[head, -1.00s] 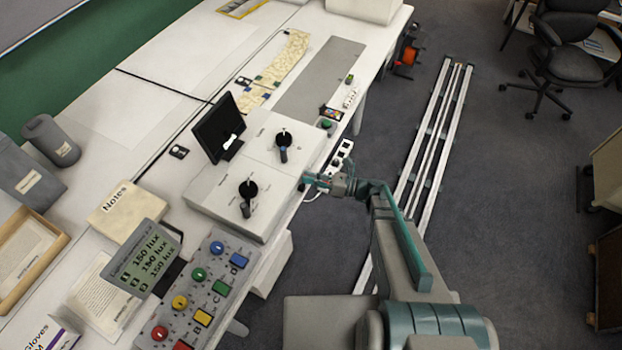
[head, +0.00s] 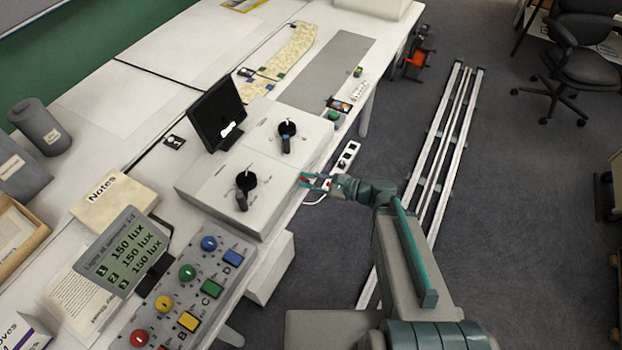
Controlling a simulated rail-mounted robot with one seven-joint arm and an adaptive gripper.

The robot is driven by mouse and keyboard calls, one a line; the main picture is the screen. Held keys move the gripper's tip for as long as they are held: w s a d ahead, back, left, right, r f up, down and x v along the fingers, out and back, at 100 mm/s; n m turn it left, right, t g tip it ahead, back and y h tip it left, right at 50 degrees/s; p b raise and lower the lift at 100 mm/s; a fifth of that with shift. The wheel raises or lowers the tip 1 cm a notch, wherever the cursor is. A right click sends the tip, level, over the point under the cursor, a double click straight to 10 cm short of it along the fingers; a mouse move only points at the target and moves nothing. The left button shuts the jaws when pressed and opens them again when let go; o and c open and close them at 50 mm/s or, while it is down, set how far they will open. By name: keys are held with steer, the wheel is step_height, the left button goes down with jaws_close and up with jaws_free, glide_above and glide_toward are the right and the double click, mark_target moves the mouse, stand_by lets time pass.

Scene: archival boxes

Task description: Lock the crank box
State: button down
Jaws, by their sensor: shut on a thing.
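The crank box (head: 215,199) is a wide pale box on the bench, with two black cranks on its top. The near crank (head: 244,187) has its dark handle pointing toward the bottom of the picture. I cannot tell whether that thing touches the box.
A dark monitor (head: 217,114) stands behind the box. A panel of coloured knobs and buttons (head: 180,301) and a lux display (head: 126,250) lie nearer. A power strip (head: 346,158) is beyond my gripper. The floor right of the bench is open around the rail (head: 440,150).

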steer(key=shift+s+a+f+n+t+p, duration=0.2)
steer(key=shift+s+n+t+p, duration=0.15)
steer(key=shift+n+p, duration=0.5)
steer(key=shift+h, duration=0.3)
steer(key=c, duration=1.2)
jaws_free()
steer(key=shift+o, duration=0.2)
steer(key=shift+w+f+b, duration=0.1)
steer(key=shift+b, duration=0.3)
